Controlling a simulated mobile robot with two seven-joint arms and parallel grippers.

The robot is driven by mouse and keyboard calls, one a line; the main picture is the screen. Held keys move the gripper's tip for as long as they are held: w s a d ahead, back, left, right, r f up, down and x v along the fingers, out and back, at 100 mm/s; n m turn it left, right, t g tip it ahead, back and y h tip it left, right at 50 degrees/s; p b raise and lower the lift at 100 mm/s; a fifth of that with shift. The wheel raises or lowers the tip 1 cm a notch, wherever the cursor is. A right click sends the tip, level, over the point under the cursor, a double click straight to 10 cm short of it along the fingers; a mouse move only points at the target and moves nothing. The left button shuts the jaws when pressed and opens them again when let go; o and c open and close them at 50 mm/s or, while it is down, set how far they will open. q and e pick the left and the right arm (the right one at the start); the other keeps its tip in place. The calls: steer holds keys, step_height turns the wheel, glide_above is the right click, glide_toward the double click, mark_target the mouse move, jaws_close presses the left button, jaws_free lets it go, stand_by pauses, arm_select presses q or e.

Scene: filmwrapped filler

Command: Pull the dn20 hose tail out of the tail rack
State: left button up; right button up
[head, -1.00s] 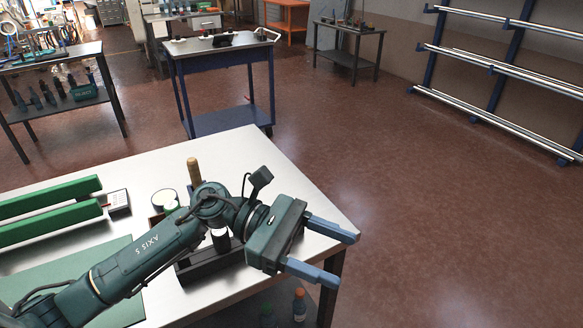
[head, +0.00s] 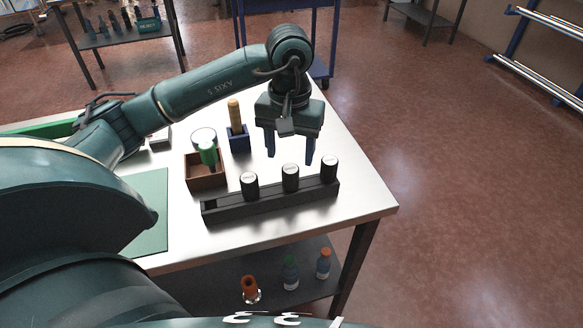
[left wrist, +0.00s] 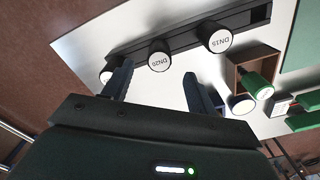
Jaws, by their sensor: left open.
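The tail rack (head: 272,203) is a long black block on the near right part of the steel table. Three black hose tails with white labelled tops stand upright in it. The left one (head: 249,186) reads DN15 in the left wrist view (left wrist: 217,40). The middle one (head: 290,178) has a label starting DN2 in the left wrist view (left wrist: 159,55), its last character unclear. The right one (head: 329,169) has an unreadable label. My left gripper (head: 290,156) is open and empty, pointing down above and behind the rack; the middle tail appears between its fingers in the wrist view.
A wooden box (head: 205,178) with a green-handled item and a blue holder (head: 239,140) with a wooden handle stand behind the rack. A green mat (head: 147,205) lies left. Bottles (head: 323,264) stand on the lower shelf. The table's right corner is clear.

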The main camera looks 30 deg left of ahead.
mark_target(290, 168)
arm_select(q)
step_height(290, 168, down, 6)
steer(key=shift+r+p, duration=0.1)
steer(key=shift+p, duration=0.25)
steer(key=shift+f, duration=0.8)
arm_select(e)
steer(key=shift+w+d, duration=0.15)
steer(key=shift+d, duration=0.25)
arm_select(q)
steer(key=c, duration=1.1)
steer(key=o, duration=0.4)
steer(key=c, duration=0.6)
steer(key=shift+o, duration=0.2)
arm_select(e)
steer(key=shift+s, duration=0.2)
arm_select(q)
steer(key=shift+r, duration=0.25)
arm_select(e)
steer(key=shift+w+r, duration=0.1)
steer(key=shift+w, duration=0.1)
arm_select(q)
steer(key=shift+r+p, duration=0.3)
steer(key=shift+r, duration=0.05)
arm_select(e)
steer(key=shift+r, duration=0.15)
